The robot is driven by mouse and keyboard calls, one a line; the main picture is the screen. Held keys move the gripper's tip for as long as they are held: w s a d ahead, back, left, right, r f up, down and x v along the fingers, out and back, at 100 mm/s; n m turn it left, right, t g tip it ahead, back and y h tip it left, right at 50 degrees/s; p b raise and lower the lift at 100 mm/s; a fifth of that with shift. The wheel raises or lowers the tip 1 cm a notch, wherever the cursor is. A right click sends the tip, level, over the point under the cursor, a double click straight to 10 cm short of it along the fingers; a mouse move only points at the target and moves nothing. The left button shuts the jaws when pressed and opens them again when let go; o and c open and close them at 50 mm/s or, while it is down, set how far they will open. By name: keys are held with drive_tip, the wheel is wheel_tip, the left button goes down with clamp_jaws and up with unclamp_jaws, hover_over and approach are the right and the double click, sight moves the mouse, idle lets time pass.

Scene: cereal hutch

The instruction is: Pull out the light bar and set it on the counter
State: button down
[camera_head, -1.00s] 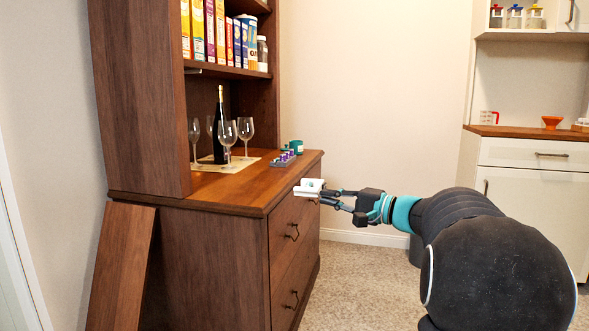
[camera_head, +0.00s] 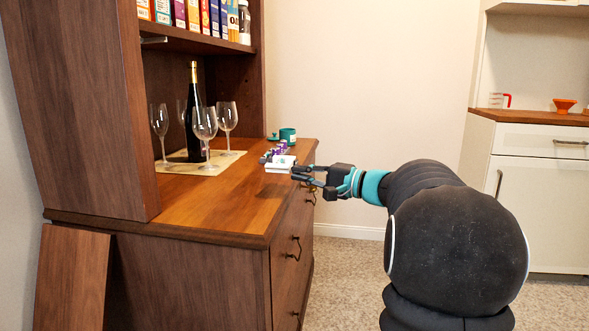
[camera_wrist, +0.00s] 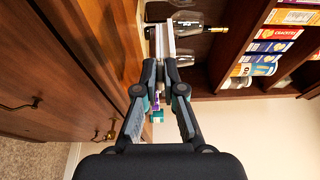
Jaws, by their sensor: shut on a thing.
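The light bar (camera_head: 281,164) is a white bar with a flat end, seen nearly end-on in the head view. In the wrist view it (camera_wrist: 165,42) stretches away from the fingertips as a long pale strip. My gripper (camera_head: 302,174) is shut on its near end and holds it over the right edge of the counter (camera_head: 235,207). I cannot tell whether the bar touches the wood. My gripper (camera_wrist: 166,66) hides the held end in the wrist view.
A dark bottle (camera_head: 194,125) and several wine glasses (camera_head: 205,125) stand on a mat (camera_head: 225,160) at the counter's back. A teal mug (camera_head: 288,135) and small purple-topped items (camera_head: 278,149) sit behind the bar. The counter's front part is clear. Cereal boxes (camera_head: 180,12) line the shelf above.

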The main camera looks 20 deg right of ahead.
drive_tip(key=shift+f+b, duration=1.4)
drive_tip(key=shift+f, duration=1.4)
drive_tip(key=c, duration=0.9)
unclamp_jaws()
drive_tip(key=shift+b+v, duration=1)
drive_tip(key=shift+v, duration=2.5)
